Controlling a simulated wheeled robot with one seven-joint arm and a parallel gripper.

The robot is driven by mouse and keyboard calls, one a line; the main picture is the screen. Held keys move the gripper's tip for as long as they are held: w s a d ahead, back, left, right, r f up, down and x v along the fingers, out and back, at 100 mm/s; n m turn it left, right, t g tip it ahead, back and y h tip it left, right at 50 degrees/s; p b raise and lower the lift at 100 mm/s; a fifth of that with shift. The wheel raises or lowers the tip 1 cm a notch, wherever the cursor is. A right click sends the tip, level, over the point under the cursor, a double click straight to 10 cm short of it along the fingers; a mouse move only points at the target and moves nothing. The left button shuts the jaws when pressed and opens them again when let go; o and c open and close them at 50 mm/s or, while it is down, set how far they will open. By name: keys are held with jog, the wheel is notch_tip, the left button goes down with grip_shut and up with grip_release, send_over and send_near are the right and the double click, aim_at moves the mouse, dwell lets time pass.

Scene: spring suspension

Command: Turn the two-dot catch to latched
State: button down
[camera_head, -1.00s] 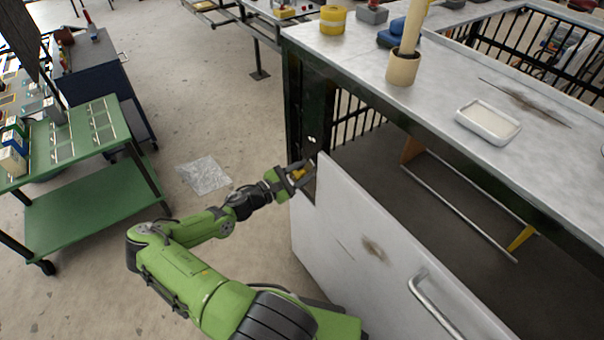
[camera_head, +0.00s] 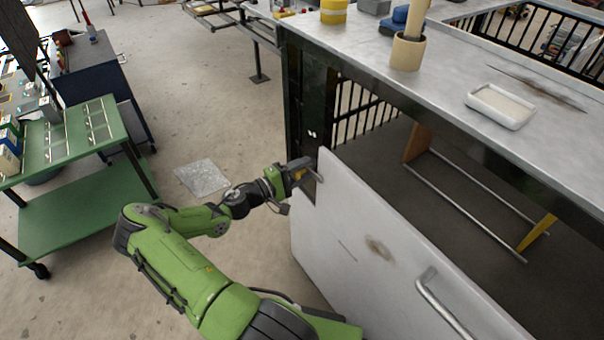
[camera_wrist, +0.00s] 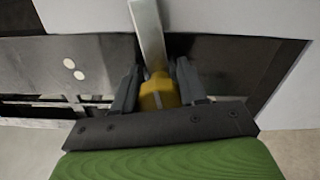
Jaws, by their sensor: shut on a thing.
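The two-dot catch has a yellow grip (camera_wrist: 159,92) and a flat metal bar (camera_wrist: 149,32) that runs up from it in the wrist view. Two white dots (camera_wrist: 74,69) sit on the dark plate to its left; they also show on the dark bench post in the head view (camera_head: 311,134). My gripper (camera_wrist: 157,84) is shut on the yellow grip, one finger on each side. In the head view my gripper (camera_head: 303,169) is at the upper left corner of the white panel (camera_head: 350,225) and hides most of the catch.
The white panel has a metal handle (camera_head: 440,305) and stands in front of the open bench interior. The bench top (camera_head: 440,80) holds a beige cup (camera_head: 407,52) and a white tray (camera_head: 500,106).

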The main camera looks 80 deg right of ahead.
jog(key=shift+m+b, duration=0.55)
jog(key=shift+m, duration=0.55)
jog(key=c, duration=0.6)
grip_release()
jog(key=p+v, duration=0.2)
jog(key=v, duration=1.3)
jog(key=shift+w+a, duration=0.3)
